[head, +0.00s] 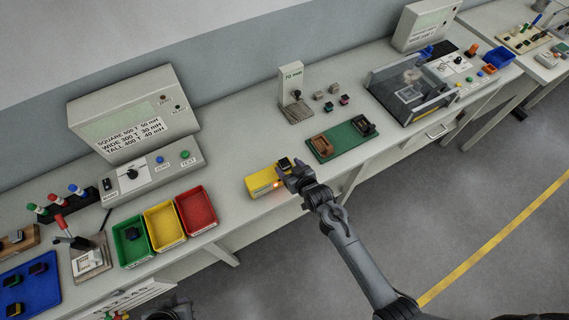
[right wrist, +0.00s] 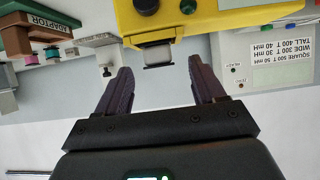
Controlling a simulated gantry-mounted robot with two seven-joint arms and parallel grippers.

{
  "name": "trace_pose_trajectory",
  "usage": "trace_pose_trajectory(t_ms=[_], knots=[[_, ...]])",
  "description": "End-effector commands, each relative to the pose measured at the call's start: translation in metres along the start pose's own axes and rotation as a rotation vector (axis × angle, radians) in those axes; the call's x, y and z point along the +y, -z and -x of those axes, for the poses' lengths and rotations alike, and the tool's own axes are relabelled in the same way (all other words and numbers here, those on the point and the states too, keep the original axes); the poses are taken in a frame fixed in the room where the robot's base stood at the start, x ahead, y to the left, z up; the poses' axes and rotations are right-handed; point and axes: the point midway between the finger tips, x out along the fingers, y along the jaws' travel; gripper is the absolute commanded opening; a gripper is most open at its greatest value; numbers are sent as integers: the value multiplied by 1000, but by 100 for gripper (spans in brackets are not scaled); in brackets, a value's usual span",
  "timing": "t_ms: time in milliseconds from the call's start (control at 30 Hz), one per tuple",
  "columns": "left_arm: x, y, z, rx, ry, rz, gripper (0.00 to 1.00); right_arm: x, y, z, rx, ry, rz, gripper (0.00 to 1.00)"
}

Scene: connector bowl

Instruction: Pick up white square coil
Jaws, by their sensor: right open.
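My right gripper (head: 284,177) is at the yellow fixture (head: 262,184) near the table's front edge. In the right wrist view its two dark fingers (right wrist: 158,85) are spread wide, with nothing between the tips. Just beyond them, a small pale, square-edged piece with a dark rim (right wrist: 158,55) sits against the yellow fixture (right wrist: 190,22); it looks like the white square coil, but I cannot be sure. In the head view the arm partly hides this spot, and a black part (head: 285,163) shows on the fixture. My left gripper cannot be made out.
Red (head: 197,207), yellow (head: 164,225) and green bins (head: 132,241) stand left of the fixture. A green board (head: 341,141) lies to its right. Several small coils and a 70 mm stand (head: 291,85) are behind. A tester box (head: 150,174) stands at the left.

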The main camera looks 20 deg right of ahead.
Motion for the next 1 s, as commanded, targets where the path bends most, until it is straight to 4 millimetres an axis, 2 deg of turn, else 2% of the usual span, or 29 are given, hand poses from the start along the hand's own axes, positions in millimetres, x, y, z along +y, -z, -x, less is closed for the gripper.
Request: trace_pose_trajectory(t_ms=[200,567,900,933,1000], knots=[[1,1,1,2,-3,4,0,1,1,-22,1,0,-1,69],[0,0,1,1,2,-2,0,1,0,-26,1,0,0,67],[-2,0,1,0,7,-10,0,1,0,-26,0,0,0,15],[-2,0,1,0,7,-10,0,1,0,-26,0,0,0,12],[-2,0,1,0,7,-9,0,1,0,-26,1,0,0,12]])
